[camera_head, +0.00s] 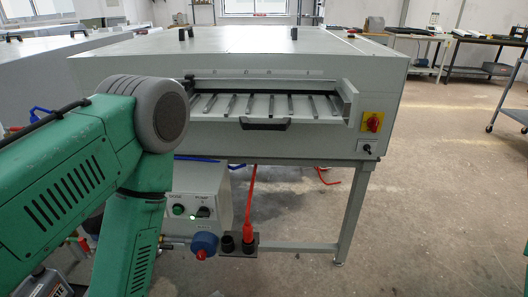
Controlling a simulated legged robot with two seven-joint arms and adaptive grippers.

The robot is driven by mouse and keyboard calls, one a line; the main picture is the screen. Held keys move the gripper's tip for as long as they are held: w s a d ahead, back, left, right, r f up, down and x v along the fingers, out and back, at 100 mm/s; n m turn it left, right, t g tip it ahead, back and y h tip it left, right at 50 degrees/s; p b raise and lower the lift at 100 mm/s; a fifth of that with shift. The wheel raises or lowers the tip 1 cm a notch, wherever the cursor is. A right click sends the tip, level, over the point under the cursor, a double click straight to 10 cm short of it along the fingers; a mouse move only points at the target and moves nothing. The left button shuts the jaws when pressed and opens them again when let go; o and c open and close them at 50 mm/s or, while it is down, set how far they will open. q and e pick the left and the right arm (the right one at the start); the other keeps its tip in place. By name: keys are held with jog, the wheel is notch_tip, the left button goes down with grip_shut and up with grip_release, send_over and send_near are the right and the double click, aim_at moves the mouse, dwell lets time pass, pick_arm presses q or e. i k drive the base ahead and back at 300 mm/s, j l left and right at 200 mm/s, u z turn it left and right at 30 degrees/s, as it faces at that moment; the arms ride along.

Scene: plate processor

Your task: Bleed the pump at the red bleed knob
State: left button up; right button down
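A blue round part (204,244), which looks like the pump, sits low under the front of the grey processor (285,70). A small red piece (201,255) shows at its lower edge; it may be the bleed knob, but it is too small to be sure. My green left arm enters from the left, bends at a grey joint and runs down out of the picture, just left of the pump. The left gripper is outside the picture.
A control box (200,205) with a green button hangs above the pump. Right of the pump, an orange-red pipe (250,205) rises from a black double holder (238,244). A red switch (373,122) sits on the processor's front.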

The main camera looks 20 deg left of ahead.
aim_at(201, 255)
jog(key=u, duration=1.2)
